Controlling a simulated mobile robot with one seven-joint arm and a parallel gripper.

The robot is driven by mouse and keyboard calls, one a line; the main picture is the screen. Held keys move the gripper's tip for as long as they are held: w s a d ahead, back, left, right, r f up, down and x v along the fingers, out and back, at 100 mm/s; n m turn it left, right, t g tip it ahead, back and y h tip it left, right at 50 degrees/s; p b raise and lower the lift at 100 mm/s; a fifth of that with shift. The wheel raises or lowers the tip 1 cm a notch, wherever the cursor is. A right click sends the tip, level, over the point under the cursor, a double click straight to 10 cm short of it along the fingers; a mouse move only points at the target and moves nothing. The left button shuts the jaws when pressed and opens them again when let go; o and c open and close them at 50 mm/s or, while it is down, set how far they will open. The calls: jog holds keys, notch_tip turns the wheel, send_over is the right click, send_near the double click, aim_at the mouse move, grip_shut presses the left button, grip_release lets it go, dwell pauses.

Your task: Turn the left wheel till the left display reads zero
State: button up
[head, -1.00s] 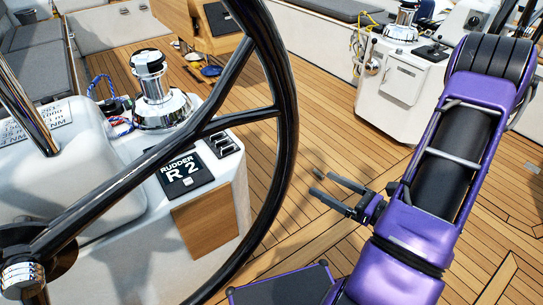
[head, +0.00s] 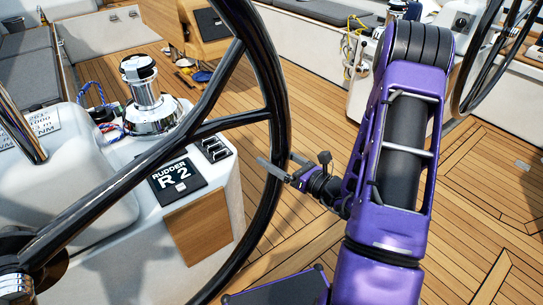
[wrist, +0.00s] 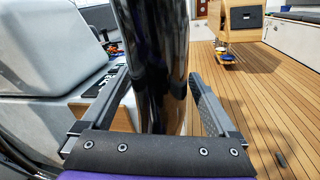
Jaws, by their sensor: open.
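The left wheel (head: 277,100) is a large black ring with dark spokes and a chrome hub at the lower left of the head view. The left display (head: 178,181) is a black panel on the white console and reads "RUDDER R 2". My gripper (head: 280,163) is open at the right side of the wheel's rim. In the wrist view the rim (wrist: 155,70) stands upright between the two open fingers, with the left finger (wrist: 105,95) and right finger (wrist: 210,105) on either side. I cannot tell whether either finger touches it.
A second wheel (head: 480,65) is at the upper right. The teak deck (head: 465,200) is clear at the right.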

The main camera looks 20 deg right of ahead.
jog(key=shift+x, duration=0.9)
jog(key=shift+c, duration=0.3)
grip_shut()
